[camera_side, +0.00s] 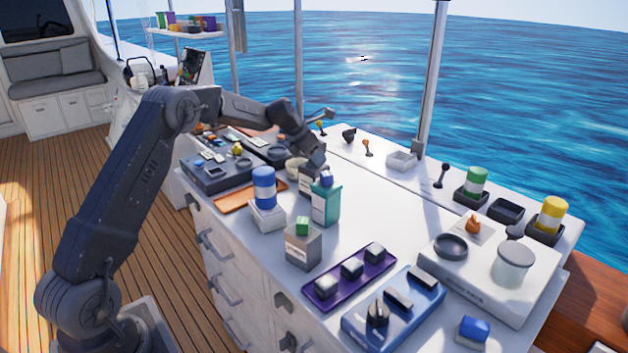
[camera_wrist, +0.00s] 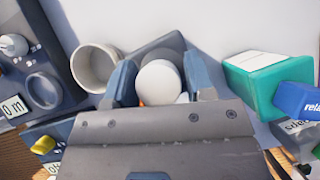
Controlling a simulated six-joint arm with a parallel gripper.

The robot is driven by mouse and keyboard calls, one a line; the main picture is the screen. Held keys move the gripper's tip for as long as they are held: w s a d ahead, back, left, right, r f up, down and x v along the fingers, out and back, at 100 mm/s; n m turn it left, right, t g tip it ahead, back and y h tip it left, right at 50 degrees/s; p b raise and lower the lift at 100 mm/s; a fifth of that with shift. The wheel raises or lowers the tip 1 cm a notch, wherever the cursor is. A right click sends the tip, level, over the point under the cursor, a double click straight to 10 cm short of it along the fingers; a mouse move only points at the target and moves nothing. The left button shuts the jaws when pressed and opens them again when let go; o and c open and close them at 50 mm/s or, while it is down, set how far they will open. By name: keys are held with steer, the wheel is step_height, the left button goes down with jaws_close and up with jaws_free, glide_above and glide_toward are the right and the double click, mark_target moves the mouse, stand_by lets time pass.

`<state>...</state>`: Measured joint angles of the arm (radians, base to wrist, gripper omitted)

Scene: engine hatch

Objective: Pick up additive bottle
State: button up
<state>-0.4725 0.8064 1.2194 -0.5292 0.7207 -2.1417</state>
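In the wrist view, my gripper (camera_wrist: 160,75) points down with its two fingers spread apart. A round white top (camera_wrist: 158,83) shows between the fingers, with little or no gap at the sides; contact is not clear. I cannot read a label on it, so I cannot tell if it is the additive bottle. A teal container with a blue cap (camera_wrist: 262,82) stands to the right, apart from the fingers. In the side view, my gripper (camera_side: 314,160) is low over the counter behind the same teal container (camera_side: 326,204), which partly hides what is below the gripper.
A pale cup (camera_wrist: 95,67) stands close left of the fingers, beside a dark instrument panel (camera_wrist: 42,85). In the side view, a blue-and-white cylinder (camera_side: 264,188) and a grey box with a green cap (camera_side: 303,247) stand nearby.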

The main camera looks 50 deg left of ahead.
jaws_close()
stand_by(0.3)
